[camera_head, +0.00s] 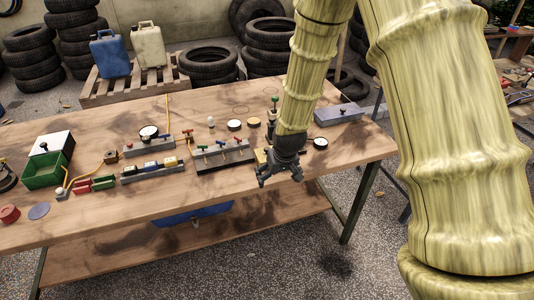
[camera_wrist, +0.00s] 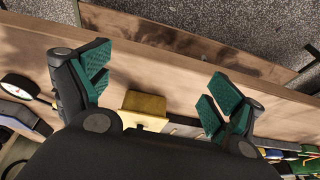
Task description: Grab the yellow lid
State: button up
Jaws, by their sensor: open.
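A small round yellow-topped disc that looks like the yellow lid (camera_head: 254,121) lies on the workbench, behind my gripper and left of my arm. A similar pale disc (camera_head: 234,125) lies just left of it. My gripper (camera_head: 279,178) is open and empty above the bench's front edge, pointing down. In the wrist view its green-padded fingers (camera_wrist: 158,82) are spread wide. A yellow block (camera_wrist: 145,103) on a pale base shows beyond the gap between them, not gripped. This block also shows partly behind the gripper in the head view (camera_head: 261,156). The round lid is not visible in the wrist view.
The wooden workbench (camera_head: 130,205) holds a valve manifold (camera_head: 225,155), a round gauge (camera_head: 320,143), a grey box (camera_head: 339,114) and a green bin (camera_head: 43,172). A red disc (camera_head: 9,214) and blue disc (camera_head: 39,211) lie left. The front strip is mostly clear.

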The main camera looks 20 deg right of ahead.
jog(key=w+r, duration=0.6)
jog(key=r, duration=0.6)
jog(key=t+p, duration=0.1)
send_near(261, 153)
jog(key=shift+d+f, duration=0.95)
jog(key=shift+f, duration=0.05)
jog(key=shift+p+x, duration=0.95)
jog(key=shift+x, duration=1.75)
jog(key=shift+s, duration=0.1)
jog(key=c, duration=1)
